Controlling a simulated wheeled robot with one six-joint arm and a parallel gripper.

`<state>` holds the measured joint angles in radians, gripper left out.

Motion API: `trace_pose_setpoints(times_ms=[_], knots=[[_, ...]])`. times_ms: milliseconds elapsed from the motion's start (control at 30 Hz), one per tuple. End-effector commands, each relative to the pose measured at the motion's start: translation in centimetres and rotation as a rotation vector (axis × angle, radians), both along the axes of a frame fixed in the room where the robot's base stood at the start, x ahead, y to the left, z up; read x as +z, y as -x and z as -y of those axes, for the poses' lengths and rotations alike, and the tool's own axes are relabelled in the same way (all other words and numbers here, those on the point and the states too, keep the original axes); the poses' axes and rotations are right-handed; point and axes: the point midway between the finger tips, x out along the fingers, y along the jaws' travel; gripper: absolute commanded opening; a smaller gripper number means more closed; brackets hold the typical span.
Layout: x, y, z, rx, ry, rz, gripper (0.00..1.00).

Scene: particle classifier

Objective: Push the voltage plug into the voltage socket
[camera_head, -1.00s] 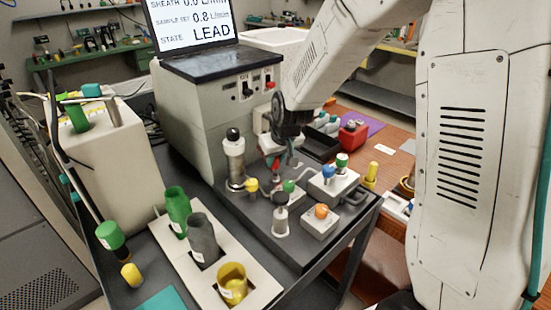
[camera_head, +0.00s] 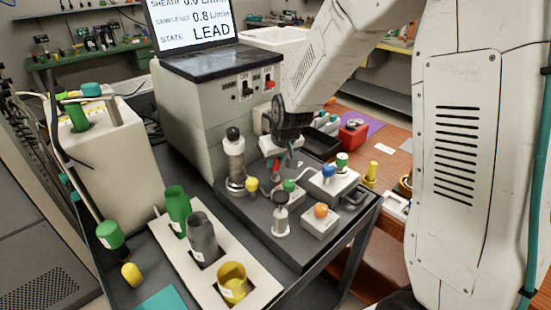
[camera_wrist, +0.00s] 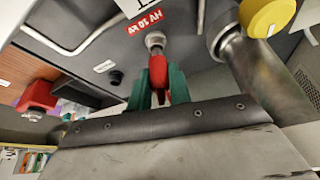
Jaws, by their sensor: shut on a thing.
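The red voltage plug (camera_wrist: 158,72) is between the green fingers of my gripper (camera_wrist: 158,84), which is shut on it. Its far end points at a round metal socket (camera_wrist: 155,39) beside a red label with white letters. The plug end meets or nearly meets the socket; I cannot tell how deep it sits. In the head view my gripper (camera_head: 283,160) is low over the back of the dark instrument board, and only a bit of red plug (camera_head: 276,164) shows. The socket is hard to make out there.
A metal cylinder (camera_head: 235,165) stands close to the left of my gripper; a yellow knob (camera_wrist: 266,14) is near it in the wrist view. A white box with blue and green knobs (camera_head: 333,187) is to the right. Cups stand in a cream tray (camera_head: 212,288) in front.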

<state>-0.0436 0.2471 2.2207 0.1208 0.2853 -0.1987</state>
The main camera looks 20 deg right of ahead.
Motion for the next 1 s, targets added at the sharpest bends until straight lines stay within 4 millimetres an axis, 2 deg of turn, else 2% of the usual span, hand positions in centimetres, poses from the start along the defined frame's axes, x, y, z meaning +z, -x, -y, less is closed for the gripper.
trace_pose_setpoints(times_ms=[867, 900, 967, 1000], knots=[[-2.2, 0.0, 0.0, 0.0, 0.0, -0.001, 0.0], [-2.2, 0.0, 0.0, 0.0, 0.0, 0.0, 0.28], [-2.2, 0.0, 0.0, 0.0, 0.0, 0.0, 0.45], [-2.2, 0.0, 0.0, 0.0, 0.0, 0.0, 0.45]])
